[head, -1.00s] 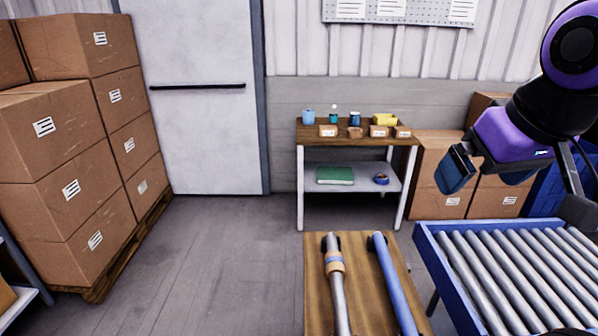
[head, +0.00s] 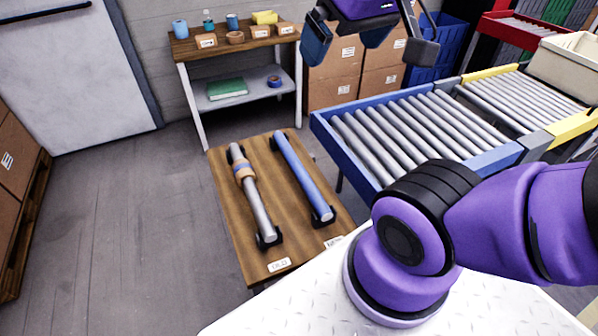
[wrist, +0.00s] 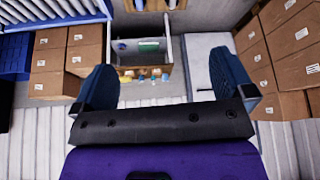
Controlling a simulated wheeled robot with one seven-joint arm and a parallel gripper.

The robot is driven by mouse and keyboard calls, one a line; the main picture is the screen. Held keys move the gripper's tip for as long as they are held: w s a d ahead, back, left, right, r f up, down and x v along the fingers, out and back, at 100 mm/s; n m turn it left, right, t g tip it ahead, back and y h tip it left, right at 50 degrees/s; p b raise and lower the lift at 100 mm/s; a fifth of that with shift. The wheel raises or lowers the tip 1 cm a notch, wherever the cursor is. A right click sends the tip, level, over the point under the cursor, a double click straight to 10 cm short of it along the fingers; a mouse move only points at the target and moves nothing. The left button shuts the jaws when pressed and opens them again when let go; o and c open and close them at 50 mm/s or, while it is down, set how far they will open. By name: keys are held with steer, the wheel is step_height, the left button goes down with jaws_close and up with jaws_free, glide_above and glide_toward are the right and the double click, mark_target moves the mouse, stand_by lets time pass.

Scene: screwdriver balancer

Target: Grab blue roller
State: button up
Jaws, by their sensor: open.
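The blue roller (head: 303,174) lies on black cradles on a small wooden table, in the head view. Beside it on the left lies a grey roller (head: 257,200) with a tan and blue band near its far end. My gripper (head: 368,50) is open and empty, raised at the top of the head view, up and to the right of the blue roller and well apart from it. In the wrist view my gripper (wrist: 163,88) shows its two dark blue fingers spread wide with nothing between them.
The wooden table (head: 232,222) has label cards at its near edge. A blue-framed roller conveyor (head: 425,130) stands right of it. A shelf table (head: 240,90) with small containers stands behind. Stacked boxes (head: 15,190) are at left. Floor left of the wooden table is clear.

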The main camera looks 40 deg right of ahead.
steer(key=c, duration=0.3)
steer(key=shift+w, duration=0.2)
steer(key=shift+c, duration=1.1)
steer(key=m+g, duration=0.2)
steer(key=g, duration=0.3)
glide_above(299, 166)
step_height(299, 166, down, 41)
steer(key=shift+s+a+f, duration=0.15)
steer(key=shift+f, duration=5.25)
